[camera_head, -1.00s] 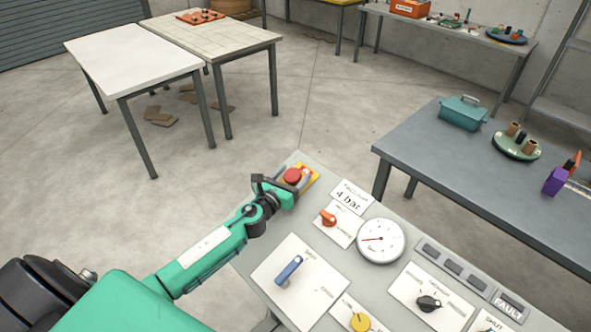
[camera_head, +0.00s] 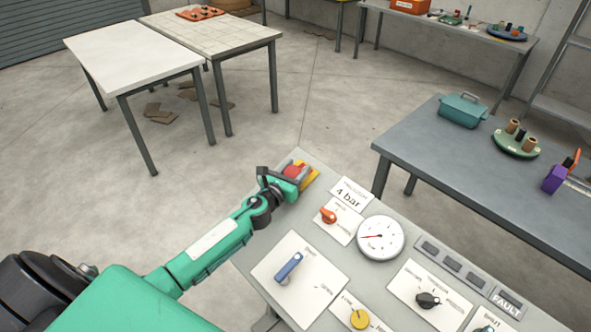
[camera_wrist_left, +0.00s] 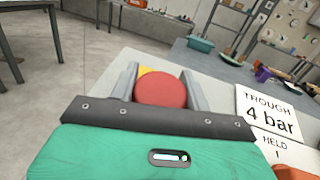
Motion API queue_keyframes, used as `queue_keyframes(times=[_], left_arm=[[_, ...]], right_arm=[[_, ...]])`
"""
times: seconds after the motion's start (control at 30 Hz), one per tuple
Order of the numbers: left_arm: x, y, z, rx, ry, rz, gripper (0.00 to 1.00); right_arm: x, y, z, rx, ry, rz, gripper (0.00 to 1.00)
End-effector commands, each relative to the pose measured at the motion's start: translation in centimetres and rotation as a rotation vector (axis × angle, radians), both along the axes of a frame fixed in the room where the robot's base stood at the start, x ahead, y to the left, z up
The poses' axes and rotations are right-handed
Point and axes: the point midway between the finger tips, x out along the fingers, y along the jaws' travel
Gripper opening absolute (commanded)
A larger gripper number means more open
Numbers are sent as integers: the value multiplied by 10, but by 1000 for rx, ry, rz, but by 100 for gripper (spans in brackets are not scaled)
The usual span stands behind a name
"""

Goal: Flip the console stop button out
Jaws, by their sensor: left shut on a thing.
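The red stop button (camera_head: 291,171) sits on a yellow plate (camera_head: 311,181) at the far left corner of the grey console (camera_head: 300,220). My left gripper (camera_head: 294,173) is at the button, its fingers on either side of it. In the left wrist view the round red button (camera_wrist_left: 160,90) lies between the two grey fingers, with a bit of yellow behind it. The gripper is shut on the button and hides part of it in the head view. My right gripper is not in view.
The console also carries an orange knob (camera_head: 328,215), a white gauge (camera_head: 380,239), a blue handle (camera_head: 289,267), a black knob (camera_head: 428,299) and a yellow knob (camera_head: 360,318). A grey table (camera_head: 490,190) stands behind at the right. Open floor lies beyond the console's left edge.

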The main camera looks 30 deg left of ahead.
Motion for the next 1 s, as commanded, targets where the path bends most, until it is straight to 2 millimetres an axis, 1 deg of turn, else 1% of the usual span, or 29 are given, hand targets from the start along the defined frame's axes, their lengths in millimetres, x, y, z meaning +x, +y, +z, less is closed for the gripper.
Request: queue_keyframes(times=[0.03, 0.13, 0.43, 0.47, 0.53, 0.57, 0.87, 1.0], left_arm=[[-1, 1, 6, 1, 0, 0, 6], [-3, 1, 13, 0, 0, 0, 6], [-3, 2, 14, 0, -3, 0, 6], [-3, 2, 14, 0, -3, 0, 53], [-3, 2, 14, 0, -3, 0, 67], [-3, 2, 14, 0, -2, 0, 69], [-5, 2, 12, 0, -1, 0, 69], [-16, 3, 11, 2, 0, -1, 69]], right_arm=[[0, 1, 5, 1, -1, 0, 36], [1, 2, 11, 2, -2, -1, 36], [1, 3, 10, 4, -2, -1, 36], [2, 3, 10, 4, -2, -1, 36], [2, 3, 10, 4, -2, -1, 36], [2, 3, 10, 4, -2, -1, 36], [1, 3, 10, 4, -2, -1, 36], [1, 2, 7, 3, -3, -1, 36]])
